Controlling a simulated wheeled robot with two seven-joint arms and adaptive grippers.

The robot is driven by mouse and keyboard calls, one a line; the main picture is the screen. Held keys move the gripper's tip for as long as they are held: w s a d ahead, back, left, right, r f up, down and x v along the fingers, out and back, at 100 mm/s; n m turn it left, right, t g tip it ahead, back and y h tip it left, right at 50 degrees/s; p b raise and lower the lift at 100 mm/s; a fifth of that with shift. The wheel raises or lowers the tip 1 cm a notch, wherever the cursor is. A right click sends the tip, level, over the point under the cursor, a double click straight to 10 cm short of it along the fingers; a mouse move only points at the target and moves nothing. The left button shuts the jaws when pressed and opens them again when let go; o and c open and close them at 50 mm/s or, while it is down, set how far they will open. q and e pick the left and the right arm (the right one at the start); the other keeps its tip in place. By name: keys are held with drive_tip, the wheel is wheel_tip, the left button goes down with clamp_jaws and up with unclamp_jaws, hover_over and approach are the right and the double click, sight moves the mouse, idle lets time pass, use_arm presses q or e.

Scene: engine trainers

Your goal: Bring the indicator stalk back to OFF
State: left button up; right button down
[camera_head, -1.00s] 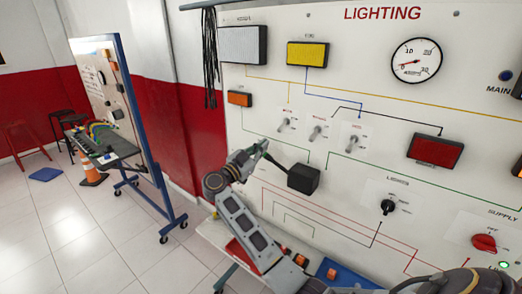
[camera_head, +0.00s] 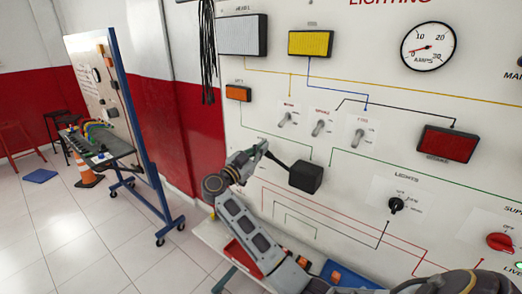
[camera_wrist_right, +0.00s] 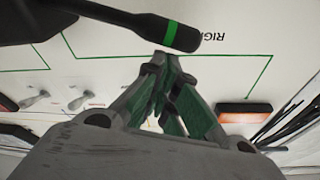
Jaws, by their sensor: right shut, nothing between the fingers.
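The indicator stalk is a black lever (camera_head: 279,161) on a black box (camera_head: 306,177) on the white lighting board. It points up and to the left from the box in the head view. In the right wrist view the stalk (camera_wrist_right: 140,20) shows a green band and a rounded tip near the printed word "RIGHT", which is partly cut off. My right gripper (camera_head: 262,150) is at the stalk's free end. In the wrist view its fingertips (camera_wrist_right: 165,62) are together and empty, just below the stalk tip in the picture; whether they touch it I cannot tell. My left gripper is out of view.
The board (camera_head: 245,150) carries toggle switches (camera_head: 319,128), a rotary lights switch (camera_head: 396,205), a red supply knob (camera_head: 500,242), lamps and an ammeter (camera_head: 428,46). Black cables (camera_head: 207,50) hang at its left edge. A shelf with a red tray (camera_head: 242,257) lies below. Open floor is at left.

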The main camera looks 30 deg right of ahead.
drive_tip(key=shift+f, duration=0.1)
idle(0.5)
drive_tip(key=shift+n+t, duration=0.3)
drive_tip(key=shift+n, duration=0.5)
drive_tip(key=shift+w+a+f+p, duration=0.15)
drive_tip(key=shift+w+f+p, duration=0.2)
drive_tip(key=shift+f+p, duration=0.35)
drive_tip(key=shift+w+a+f+p, duration=0.1)
drive_tip(key=shift+w+f+p, duration=0.2)
drive_tip(key=shift+f+p, duration=0.45)
drive_tip(key=shift+w+a+f+p, duration=0.15)
drive_tip(key=shift+w+f+p, duration=0.2)
drive_tip(key=shift+f+p, duration=0.35)
drive_tip(key=shift+f, duration=0.1)
wheel_tip(320, 180, up, 10)
drive_tip(key=shift+m, duration=0.3)
